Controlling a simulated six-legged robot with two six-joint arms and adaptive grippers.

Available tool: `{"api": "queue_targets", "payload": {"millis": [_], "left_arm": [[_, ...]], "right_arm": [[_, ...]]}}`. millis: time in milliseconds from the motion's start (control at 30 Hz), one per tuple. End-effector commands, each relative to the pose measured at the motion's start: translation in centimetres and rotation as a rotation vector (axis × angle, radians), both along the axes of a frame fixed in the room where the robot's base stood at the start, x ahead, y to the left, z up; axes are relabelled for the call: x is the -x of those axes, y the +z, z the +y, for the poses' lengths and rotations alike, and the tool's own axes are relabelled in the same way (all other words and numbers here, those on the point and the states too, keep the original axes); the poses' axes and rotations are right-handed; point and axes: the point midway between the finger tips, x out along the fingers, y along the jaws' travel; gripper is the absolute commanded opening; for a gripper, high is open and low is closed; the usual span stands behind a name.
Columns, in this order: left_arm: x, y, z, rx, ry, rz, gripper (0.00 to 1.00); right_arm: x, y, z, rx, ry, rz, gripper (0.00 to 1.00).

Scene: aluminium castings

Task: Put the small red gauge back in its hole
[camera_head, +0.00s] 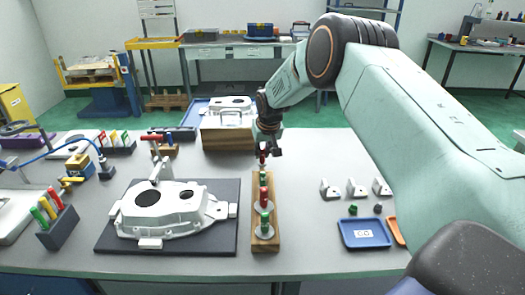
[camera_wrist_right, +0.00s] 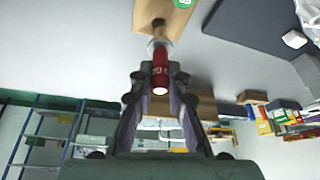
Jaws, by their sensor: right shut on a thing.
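My right gripper (camera_head: 268,150) points down over the far end of a wooden gauge rack (camera_head: 274,244). It is shut on the small red gauge (camera_head: 263,159). In the wrist view, the red gauge (camera_wrist_right: 160,72) with white marking sits between the fingers of the right gripper (camera_wrist_right: 160,84). Its metal end points towards the rack (camera_wrist_right: 143,14); whether the tip is in a hole or above it, I cannot tell. A larger red gauge (camera_head: 264,195) and green gauges (camera_head: 265,219) stand in the rack. My left gripper is not in view.
A white casting (camera_head: 165,212) lies on a dark mat (camera_head: 108,240) left of the rack. Right of it are metal brackets (camera_head: 357,187) and a blue tray (camera_head: 364,243). A wooden box (camera_head: 222,139) stands behind. A gauge holder (camera_head: 57,228) is at left.

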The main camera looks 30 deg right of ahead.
Motion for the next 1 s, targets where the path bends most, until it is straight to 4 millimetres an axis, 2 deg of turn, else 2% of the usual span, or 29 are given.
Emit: {"api": "queue_targets", "payload": {"millis": [367, 1000], "left_arm": [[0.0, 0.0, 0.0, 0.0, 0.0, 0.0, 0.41], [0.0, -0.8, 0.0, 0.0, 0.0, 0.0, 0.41]], "right_arm": [[0.0, -0.1, 0.0, 0.0, 0.0, -0.001, 0.0], [0.0, -1.4, 0.0, 0.0, 0.0, -0.001, 0.0]]}}
